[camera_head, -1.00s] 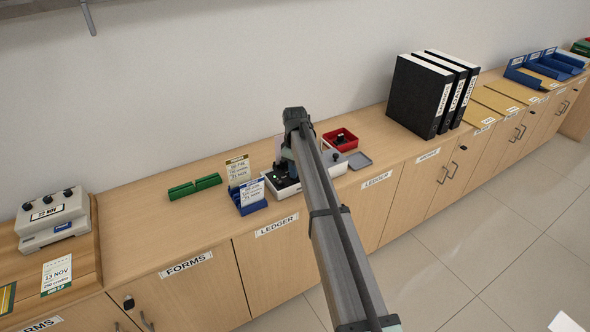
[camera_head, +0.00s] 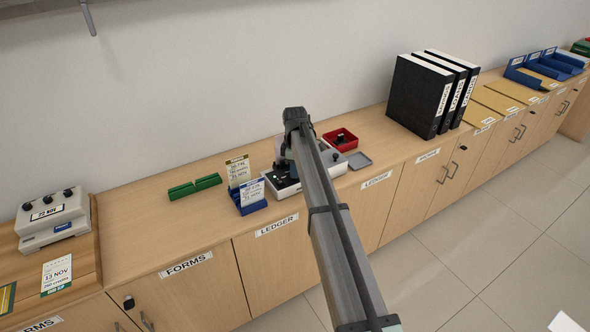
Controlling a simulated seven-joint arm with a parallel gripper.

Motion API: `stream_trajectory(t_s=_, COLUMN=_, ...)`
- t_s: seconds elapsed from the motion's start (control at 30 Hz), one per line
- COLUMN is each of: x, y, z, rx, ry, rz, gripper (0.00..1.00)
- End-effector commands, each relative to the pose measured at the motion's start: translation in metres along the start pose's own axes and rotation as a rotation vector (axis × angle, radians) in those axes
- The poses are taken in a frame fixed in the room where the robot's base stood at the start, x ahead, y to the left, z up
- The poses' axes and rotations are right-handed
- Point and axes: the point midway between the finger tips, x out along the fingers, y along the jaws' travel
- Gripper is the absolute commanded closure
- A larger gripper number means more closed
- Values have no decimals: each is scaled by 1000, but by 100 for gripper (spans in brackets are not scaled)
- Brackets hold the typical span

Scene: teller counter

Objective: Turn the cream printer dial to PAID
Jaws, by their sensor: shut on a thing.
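A cream printer (camera_head: 338,167) with a dark front part stands at the middle of the counter, largely hidden behind my arm. My gripper (camera_head: 284,171) is down at the left part of this printer, partly covered by my own arm. It is shut on a dial there; the dial itself and its setting are too small and covered to read.
A blue card holder (camera_head: 250,207) with printed cards stands just left of the printer. Green blocks (camera_head: 194,186) lie further left. A red tray (camera_head: 340,140) and a grey pad (camera_head: 360,161) are to the right. Black binders (camera_head: 432,92) stand beyond; counter between is clear.

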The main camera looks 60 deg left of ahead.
Motion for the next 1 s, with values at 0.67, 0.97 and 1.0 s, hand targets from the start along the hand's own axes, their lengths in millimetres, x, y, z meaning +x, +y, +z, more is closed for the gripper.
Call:
stream_trajectory(t_s=0.67, x=0, y=0, z=0, rx=0, ry=0, rz=0, gripper=61)
stream_trajectory(t_s=0.97, x=-31, y=0, z=0, rx=0, ry=1, rz=2, gripper=61)
stream_trajectory(t_s=1.0, x=-39, y=1, z=0, rx=0, ry=1, rz=2, gripper=61)
